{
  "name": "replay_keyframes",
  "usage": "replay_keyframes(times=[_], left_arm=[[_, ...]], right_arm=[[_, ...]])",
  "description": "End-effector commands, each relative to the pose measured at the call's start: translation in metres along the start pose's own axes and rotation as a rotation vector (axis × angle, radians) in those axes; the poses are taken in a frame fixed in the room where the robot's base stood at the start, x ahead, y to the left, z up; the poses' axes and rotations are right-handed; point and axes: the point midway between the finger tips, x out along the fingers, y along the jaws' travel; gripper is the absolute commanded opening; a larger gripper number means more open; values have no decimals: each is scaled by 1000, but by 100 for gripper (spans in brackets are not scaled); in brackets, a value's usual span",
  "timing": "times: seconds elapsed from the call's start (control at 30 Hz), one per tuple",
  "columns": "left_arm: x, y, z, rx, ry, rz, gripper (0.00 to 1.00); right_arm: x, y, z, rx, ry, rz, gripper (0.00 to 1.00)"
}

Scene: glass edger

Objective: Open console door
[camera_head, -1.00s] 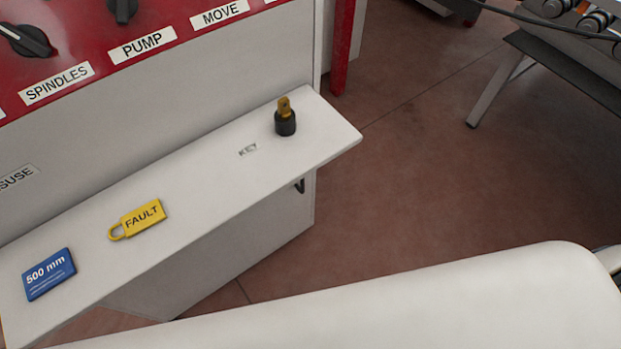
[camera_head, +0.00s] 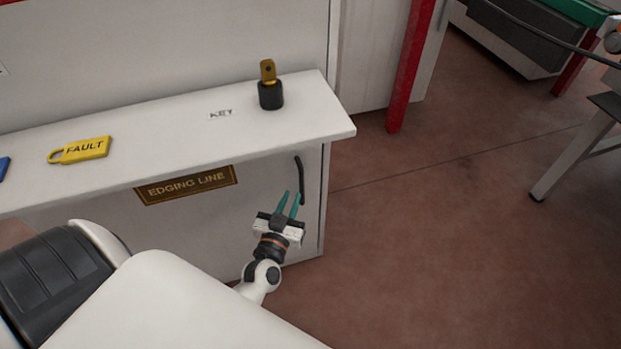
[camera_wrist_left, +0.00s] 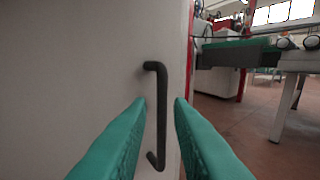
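The console door (camera_head: 200,215) is a white front panel below the shelf, with a plaque reading "EDGING LINE" (camera_head: 187,185). It looks closed. A dark upright bar handle (camera_head: 299,180) is near the panel's right edge. My left gripper (camera_head: 288,204) is just in front of the handle's lower part, with green fingers apart. In the left wrist view the handle (camera_wrist_left: 160,115) stands upright between the open fingertips (camera_wrist_left: 160,104), and I cannot tell whether they touch it. My right gripper is not in view.
The white shelf (camera_head: 170,155) juts out above the door and carries a key in a black socket (camera_head: 270,88) and a yellow FAULT tag (camera_head: 80,150). A red post (camera_head: 410,70) stands behind. Brown floor (camera_head: 450,240) at the right is clear.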

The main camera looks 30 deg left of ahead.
Motion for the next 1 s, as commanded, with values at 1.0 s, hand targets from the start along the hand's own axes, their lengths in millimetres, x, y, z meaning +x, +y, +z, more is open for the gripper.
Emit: replay_keyframes(times=[1.0], left_arm=[[86,-1,-1,0,2,-2,0]], right_arm=[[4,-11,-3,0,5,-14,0]])
